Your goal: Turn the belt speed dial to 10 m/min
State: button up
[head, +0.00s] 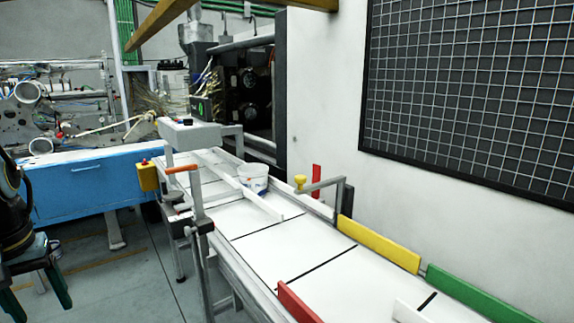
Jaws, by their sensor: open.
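I cannot make out the belt speed dial or its scale in the head view. A yellow box (147,176) with a small red button on top is at the near-left side of the conveyor. A grey housing (190,135) spans the conveyor's far end, with a small dark and red part on top. The white conveyor belt (275,243) runs from there toward the lower right. My gripper (38,298) hangs at the lower left edge, fingers pointing down, open and empty. It is left of the conveyor and apart from it.
A white tub (253,178) stands on the belt by a slanted white guide (250,198). An orange-handled post (195,190) rises at the near side. Red, yellow (378,243) and green (480,297) plates line the belt. A blue cabinet (85,185) is behind my gripper. Floor between is clear.

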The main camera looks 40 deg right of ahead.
aim_at(188, 122)
jog(key=i+l, duration=0.1)
jog(key=i, duration=0.65)
jog(key=i+l, duration=0.1)
jog(key=i, duration=0.7)
